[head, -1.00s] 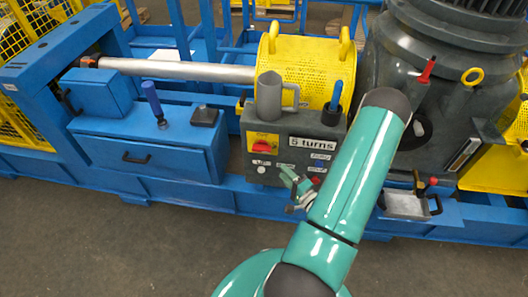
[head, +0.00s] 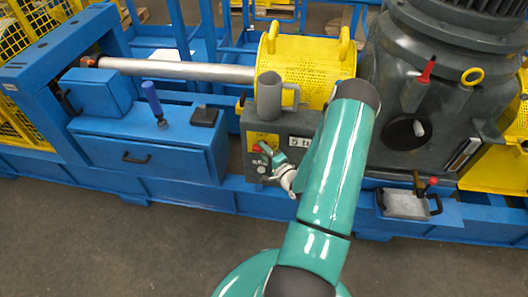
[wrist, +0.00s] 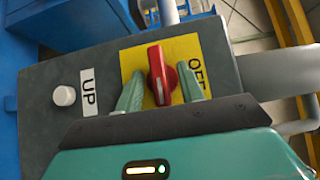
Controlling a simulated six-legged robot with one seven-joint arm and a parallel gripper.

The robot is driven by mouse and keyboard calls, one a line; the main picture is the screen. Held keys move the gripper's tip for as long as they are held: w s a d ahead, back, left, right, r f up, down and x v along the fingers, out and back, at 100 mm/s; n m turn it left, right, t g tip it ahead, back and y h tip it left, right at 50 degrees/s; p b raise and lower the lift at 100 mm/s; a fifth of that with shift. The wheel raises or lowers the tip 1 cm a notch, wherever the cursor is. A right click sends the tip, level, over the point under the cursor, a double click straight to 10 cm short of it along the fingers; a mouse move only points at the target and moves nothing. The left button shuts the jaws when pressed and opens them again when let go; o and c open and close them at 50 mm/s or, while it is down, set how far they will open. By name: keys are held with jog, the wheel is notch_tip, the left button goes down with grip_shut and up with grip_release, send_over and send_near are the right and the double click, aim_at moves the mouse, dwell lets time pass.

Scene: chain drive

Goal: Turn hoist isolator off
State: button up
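The hoist isolator is a red rotary handle (wrist: 162,75) on a yellow plate (wrist: 183,47) on the grey control box. In the wrist view the handle runs up and down the picture, with the word OFF on the plate to its right. My gripper (wrist: 159,85) is open, one finger on each side of the handle, with a visible gap on both sides. In the head view my gripper (head: 265,150) is at the front of the control box (head: 293,122), partly covering the red handle.
A white button (wrist: 64,95) with an UP label (wrist: 89,92) is left of the isolator in the wrist view. A grey mug-like vessel (head: 269,97) stands on the box. A blue cabinet (head: 150,150) is to the left, a large grey motor housing (head: 405,75) to the right.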

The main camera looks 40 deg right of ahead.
grip_shut()
jog(key=n+g, duration=0.2)
jog(key=g, duration=0.1)
jog(key=shift+r+n, duration=0.3)
jog(key=shift+n, duration=0.1)
jog(key=n+g, duration=0.1)
jog(key=n+g+h, duration=0.1)
jog(key=g, duration=0.1)
jog(key=shift+w+a+r, duration=0.15)
jog(key=shift+r, duration=0.05)
jog(key=n+g+h, duration=0.1)
jog(key=g, duration=0.1)
jog(key=n+g+h, duration=0.1)
jog(key=shift+w+a+r+n+g, duration=0.1)
jog(key=shift+w+a+n+g, duration=0.1)
jog(key=shift+n+g, duration=0.15)
jog(key=shift+w+n+g+h, duration=0.1)
jog(key=shift+n+g+h, duration=0.7)
jog(key=shift+g, duration=0.45)
